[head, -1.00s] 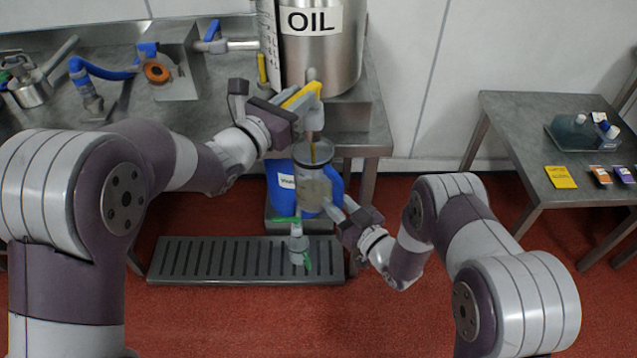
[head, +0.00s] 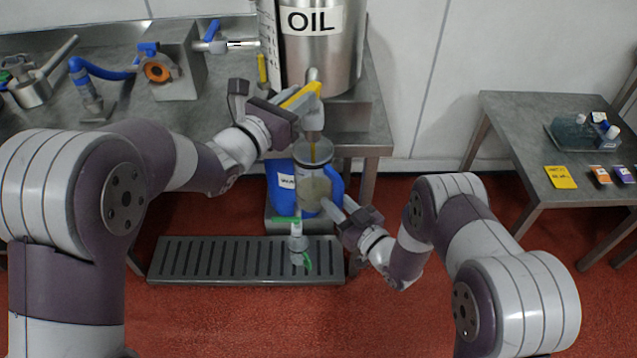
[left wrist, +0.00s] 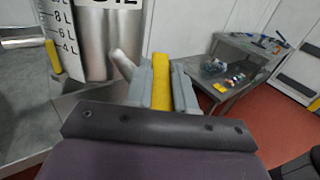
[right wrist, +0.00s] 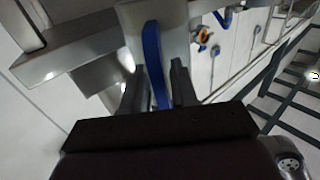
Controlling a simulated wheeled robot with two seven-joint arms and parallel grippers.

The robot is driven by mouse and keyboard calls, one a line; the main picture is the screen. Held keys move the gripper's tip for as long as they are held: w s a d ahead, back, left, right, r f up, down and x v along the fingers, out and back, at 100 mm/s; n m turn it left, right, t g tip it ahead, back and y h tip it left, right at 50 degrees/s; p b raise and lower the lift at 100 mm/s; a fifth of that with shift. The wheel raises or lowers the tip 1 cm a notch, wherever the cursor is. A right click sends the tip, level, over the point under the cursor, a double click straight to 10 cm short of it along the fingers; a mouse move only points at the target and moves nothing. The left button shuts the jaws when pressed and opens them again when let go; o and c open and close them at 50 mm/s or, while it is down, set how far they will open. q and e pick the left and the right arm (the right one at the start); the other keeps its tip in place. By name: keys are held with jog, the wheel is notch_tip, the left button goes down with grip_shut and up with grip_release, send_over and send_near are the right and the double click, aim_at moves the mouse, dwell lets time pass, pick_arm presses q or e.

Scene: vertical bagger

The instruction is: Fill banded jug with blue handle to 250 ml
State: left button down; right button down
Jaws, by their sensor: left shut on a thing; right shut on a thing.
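The clear jug (head: 313,185) with a blue handle is upright under the spout (head: 313,115) of the steel OIL tank (head: 325,65). A yellowish stream runs from the spout into the jug; the liquid level cannot be read. My right gripper (head: 347,205) is shut on the blue handle, which shows between its fingers in the right wrist view (right wrist: 155,65). My left gripper (head: 298,100) is shut on the yellow tap lever (head: 303,94), also seen between its fingers in the left wrist view (left wrist: 161,82).
A blue container (head: 281,187) stands behind the jug. A drain grate (head: 210,260) lies below, with a small green-handled valve (head: 299,245) above it. A side table (head: 510,115) at the right holds a tray with bottles and coloured cards. Another valve (head: 160,70) is at the left.

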pick_arm(q)
jog(key=shift+w+r, duration=0.1)
jog(key=shift+r, duration=0.15)
jog(key=m+g+h, duration=0.2)
jog(key=w+a+m+g+h, duration=0.1)
jog(key=m+g+h, duration=0.1)
jog(key=g, duration=0.1)
jog(key=w+m+g+h, duration=0.1)
jog(key=m+g+h, duration=0.1)
jog(key=shift+a+f+g, duration=0.1)
jog(key=shift+a+g, duration=0.2)
jog(key=shift+a, duration=0.05)
jog(key=shift+w+m+g, duration=0.1)
jog(key=shift+m+g, duration=0.3)
jog(key=shift+m, duration=0.1)
jog(key=shift+n+t, duration=0.3)
